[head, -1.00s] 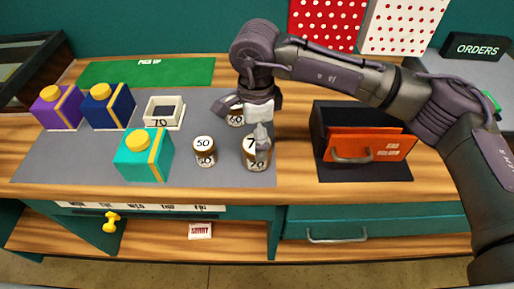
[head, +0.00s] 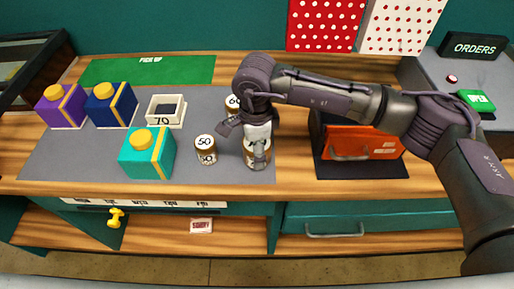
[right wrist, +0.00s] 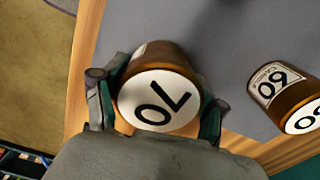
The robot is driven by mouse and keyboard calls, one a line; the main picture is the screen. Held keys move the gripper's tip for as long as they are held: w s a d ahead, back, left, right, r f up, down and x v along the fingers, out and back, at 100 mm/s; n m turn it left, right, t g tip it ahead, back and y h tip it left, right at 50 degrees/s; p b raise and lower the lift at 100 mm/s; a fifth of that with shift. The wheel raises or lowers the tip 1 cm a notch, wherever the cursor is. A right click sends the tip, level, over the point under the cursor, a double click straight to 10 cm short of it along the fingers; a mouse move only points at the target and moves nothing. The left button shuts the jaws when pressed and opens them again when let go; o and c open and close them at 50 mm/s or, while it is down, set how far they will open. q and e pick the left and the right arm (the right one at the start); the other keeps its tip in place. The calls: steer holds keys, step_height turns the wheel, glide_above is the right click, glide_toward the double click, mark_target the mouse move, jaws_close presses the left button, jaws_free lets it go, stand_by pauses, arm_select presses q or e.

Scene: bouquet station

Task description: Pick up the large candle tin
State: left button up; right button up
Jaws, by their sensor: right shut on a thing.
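The large candle tin (head: 250,164), a brown tin with a white lid marked 70, stands near the front right of the grey mat. My right gripper (head: 257,158) is down over it and hides much of it in the head view. In the right wrist view the tin's lid (right wrist: 160,102) sits between the two fingers of my right gripper (right wrist: 155,110), which are shut on its sides. My left gripper is not in view.
A smaller tin marked 50 (head: 205,150) stands just left, and a tin marked 60 (head: 233,103) behind. The counter's front edge is close.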

steer(key=c, duration=0.3)
steer(key=shift+r, duration=0.15)
